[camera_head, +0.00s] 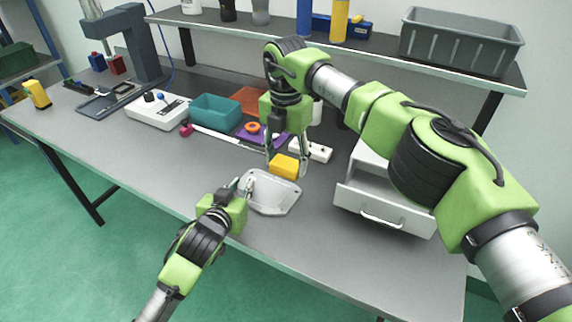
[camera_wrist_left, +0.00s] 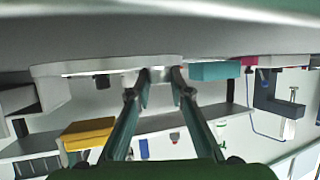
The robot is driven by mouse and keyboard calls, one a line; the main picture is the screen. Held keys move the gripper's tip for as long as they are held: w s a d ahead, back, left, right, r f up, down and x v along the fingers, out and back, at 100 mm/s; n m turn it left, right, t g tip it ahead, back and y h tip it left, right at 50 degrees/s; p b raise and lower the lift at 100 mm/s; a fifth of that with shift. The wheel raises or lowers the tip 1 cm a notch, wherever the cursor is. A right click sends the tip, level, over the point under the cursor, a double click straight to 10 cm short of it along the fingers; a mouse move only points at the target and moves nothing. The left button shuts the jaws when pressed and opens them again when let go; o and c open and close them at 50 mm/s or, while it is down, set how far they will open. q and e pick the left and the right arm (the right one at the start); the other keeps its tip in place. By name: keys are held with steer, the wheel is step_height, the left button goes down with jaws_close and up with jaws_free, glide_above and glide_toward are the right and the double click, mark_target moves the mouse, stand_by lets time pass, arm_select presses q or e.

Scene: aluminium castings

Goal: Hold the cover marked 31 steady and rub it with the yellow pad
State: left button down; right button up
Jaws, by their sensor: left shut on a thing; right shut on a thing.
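The cover (camera_head: 272,203), a shallow pale grey casting, lies near the front edge of the bench; no number on it is legible. My left gripper (camera_head: 246,186) is shut on its left rim. In the left wrist view the cover (camera_wrist_left: 100,67) shows as a thin pale shape, with my left fingertips (camera_wrist_left: 155,82) at its edge. My right gripper (camera_head: 286,163) points down and is shut on the yellow pad (camera_head: 284,167), at the cover's back part; whether pad and cover touch is unclear. The pad (camera_wrist_left: 88,134) also shows in the left wrist view.
A white drawer unit (camera_head: 385,207) with its drawer pulled out stands right of the cover. Behind are a white power strip (camera_head: 318,151), a purple tray (camera_head: 262,137) with an orange ring, and a teal bin (camera_head: 215,111). The bench left of the cover is clear.

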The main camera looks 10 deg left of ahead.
stand_by(0.3)
arm_select(q)
steer(key=c, duration=1.8)
jaws_free()
steer(key=shift+o, duration=0.2)
steer(key=v, duration=1.2)
steer(key=shift+f, duration=0.1)
steer(key=shift+s, duration=0.15)
